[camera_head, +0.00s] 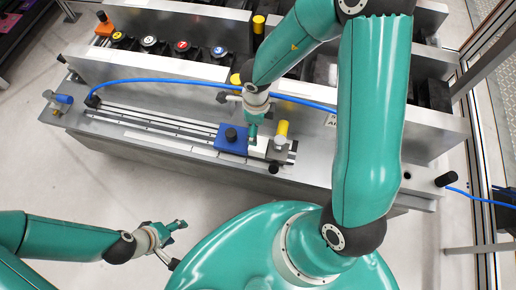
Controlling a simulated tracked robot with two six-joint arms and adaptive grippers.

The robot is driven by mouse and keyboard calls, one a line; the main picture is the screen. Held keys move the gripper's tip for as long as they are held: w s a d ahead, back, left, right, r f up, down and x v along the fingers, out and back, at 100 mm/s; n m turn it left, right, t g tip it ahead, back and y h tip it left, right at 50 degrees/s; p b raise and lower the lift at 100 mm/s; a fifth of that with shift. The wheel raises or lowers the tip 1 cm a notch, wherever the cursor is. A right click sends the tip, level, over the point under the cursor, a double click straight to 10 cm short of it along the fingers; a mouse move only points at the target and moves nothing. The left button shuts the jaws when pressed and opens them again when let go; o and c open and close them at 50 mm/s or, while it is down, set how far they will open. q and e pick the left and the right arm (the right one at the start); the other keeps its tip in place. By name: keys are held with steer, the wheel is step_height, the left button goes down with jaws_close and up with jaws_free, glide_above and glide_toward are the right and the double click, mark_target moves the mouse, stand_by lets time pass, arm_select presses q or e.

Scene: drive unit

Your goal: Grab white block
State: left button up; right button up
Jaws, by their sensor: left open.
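A small whitish block (259,151) sits on the drive unit's front ledge, just right of a blue block with a black knob (231,139). My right gripper (252,137) points down directly above the whitish block, at its upper left side. Its fingertips are small and partly hidden, so I cannot tell whether they touch or hold the block. My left gripper (176,242) is open and empty over the floor at lower left, well away from the unit.
The metal drive unit (150,150) spans the view, with slotted rails (150,123) along its ledge. A blue hose (160,82) arcs above them. A yellow cylinder (282,130) stands right of the whitish block. Several colored buttons (149,41) line the back. Floor at left is clear.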

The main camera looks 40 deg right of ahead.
mark_target(259, 144)
step_height(259, 144, down, 7)
steer(key=b, duration=0.3)
steer(key=shift+r, duration=0.1)
steer(key=f+b, duration=0.4)
steer(key=f, duration=0.1)
steer(key=shift+s+d+f, duration=0.15)
steer(key=shift+d, duration=0.05)
steer(key=c, duration=1.7)
steer(key=shift+r, duration=0.25)
